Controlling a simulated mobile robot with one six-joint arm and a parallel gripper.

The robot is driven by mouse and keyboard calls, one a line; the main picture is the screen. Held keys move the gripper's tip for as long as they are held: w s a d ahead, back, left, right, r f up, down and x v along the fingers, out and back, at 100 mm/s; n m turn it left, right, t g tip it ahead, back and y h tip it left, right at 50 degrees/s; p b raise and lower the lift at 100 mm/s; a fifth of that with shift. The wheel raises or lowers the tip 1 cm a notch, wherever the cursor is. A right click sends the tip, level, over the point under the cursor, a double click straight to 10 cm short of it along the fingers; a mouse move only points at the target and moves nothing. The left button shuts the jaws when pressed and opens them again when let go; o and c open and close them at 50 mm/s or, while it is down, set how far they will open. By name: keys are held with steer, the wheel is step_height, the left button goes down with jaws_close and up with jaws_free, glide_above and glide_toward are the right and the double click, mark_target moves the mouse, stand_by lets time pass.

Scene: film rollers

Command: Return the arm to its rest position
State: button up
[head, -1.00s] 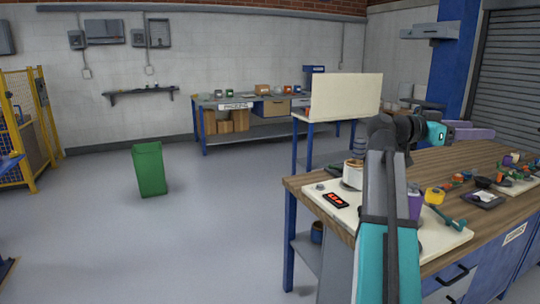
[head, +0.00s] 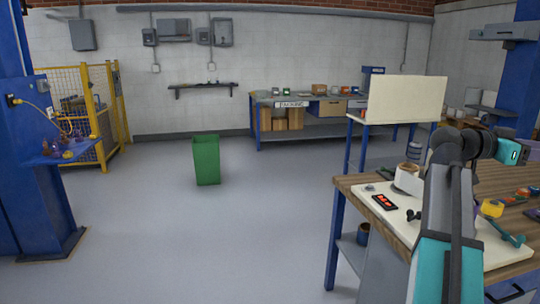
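My arm (head: 445,215) rises from the bottom right of the head view, in front of the workbench. It bends to the right at its dark upper joints. My gripper (head: 513,152) is at the right, above the wooden bench, with its teal housing showing. Its fingertips are not clear, so I cannot tell whether it is open or holds anything. No contact with the bench shows.
The wooden workbench (head: 352,183) carries a pale board (head: 482,251), a white roll-like part (head: 408,180), a red-marked dark block (head: 384,202) and a yellow part (head: 492,208). A green bin (head: 206,160) stands on open floor (head: 180,235). A blue post (head: 30,160) stands left.

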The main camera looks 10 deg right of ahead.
steer(key=w+a+f+n+t+y, duration=0.1)
steer(key=w+a+f+n+t, duration=0.2)
steer(key=w+f, duration=0.5)
steer(key=w+a+f+n+t+y, duration=0.25)
steer(key=w+a+f, duration=0.2)
steer(key=f, duration=0.75)
steer(key=w+a+f+n+t+y, duration=0.1)
steer(key=w+a+f+n, duration=0.4)
steer(key=f, duration=0.5)
steer(key=w+a+f+n+t+y, duration=0.1)
steer(key=w+a+f+n+y, duration=0.2)
steer(key=a+f, duration=0.85)
steer(key=w+a+f+n+t+y, duration=0.1)
steer(key=w+a+f+n+y, duration=0.2)
steer(key=a+f, duration=0.8)
steer(key=s+a+f+n+g+y, duration=0.1)
steer(key=s+a+f+n+y, duration=0.3)
steer(key=a+f, duration=0.7)
steer(key=s+a+f+n+g+y, duration=0.15)
steer(key=s+a+f, duration=0.35)
steer(key=a+f, duration=0.6)
steer(key=s+a+f+g+p, duration=0.1)
steer(key=s+f, duration=0.4)
steer(key=s, duration=0.7)
steer(key=s+a+f+g+p, duration=0.1)
steer(key=s+f+g+p, duration=0.3)
steer(key=s, duration=0.9)
steer(key=shift+f+p, duration=0.4)
steer(key=shift+p, duration=0.15)
